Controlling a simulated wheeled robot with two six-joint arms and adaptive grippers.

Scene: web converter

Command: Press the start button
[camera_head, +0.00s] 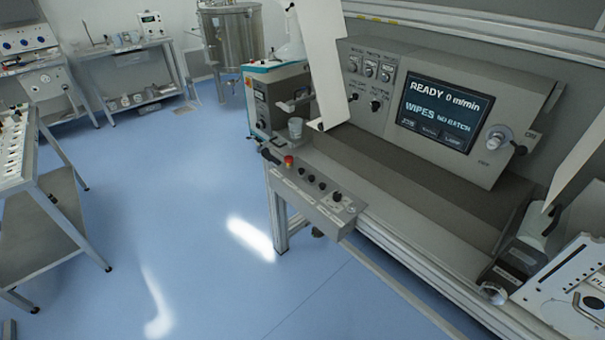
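A grey control box (318,207) juts out from the front left of the web converter. The converter's screen (440,113) reads "READY 0 m/min" and "WIPES NO BATCH". Neither of my grippers is in view.
White sheets hang at the left (325,60) and right (585,165) of the machine panel. A bench device with a cup (295,128) stands behind the control box. A metal tank (232,42) and side tables are further back. The blue floor (180,220) in front is clear.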

